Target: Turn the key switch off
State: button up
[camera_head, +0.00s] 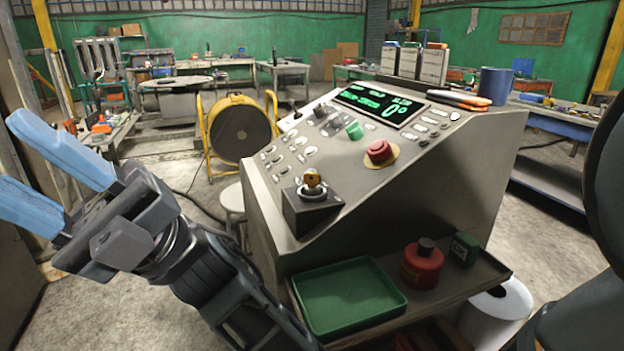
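The key switch (312,195) is a dark box with a silver collar on the lower left of the sloped grey control console (440,180). A brass-coloured key (313,178) stands up out of it. I cannot tell the key's exact turn position. My gripper (40,178) is at the far left of the view, well apart from the key switch. Its two light blue fingers point up and left, with a gap between them, and nothing is held.
A red mushroom button (379,152) and a green knob (354,130) stick up from the panel. Below are a green tray (347,297) and a red canister (422,263) on a shelf. A blue mug (494,86) and pens (458,99) sit on top.

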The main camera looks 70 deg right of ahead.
jog(key=w+d+f+n+g+h+b, duration=0.2)
jog(key=w+f+n+g+h, duration=0.15)
jog(key=n+g+h, duration=0.4)
jog(key=m+g+h+b, duration=0.2)
jog(key=m+h, duration=0.3)
jog(key=h, duration=1.5)
send_over(312, 174)
jog(key=f, duration=0.8)
jog(key=shift+d, duration=0.2)
notch_tip(312, 174, down, 8)
jog(key=shift+r, duration=0.25)
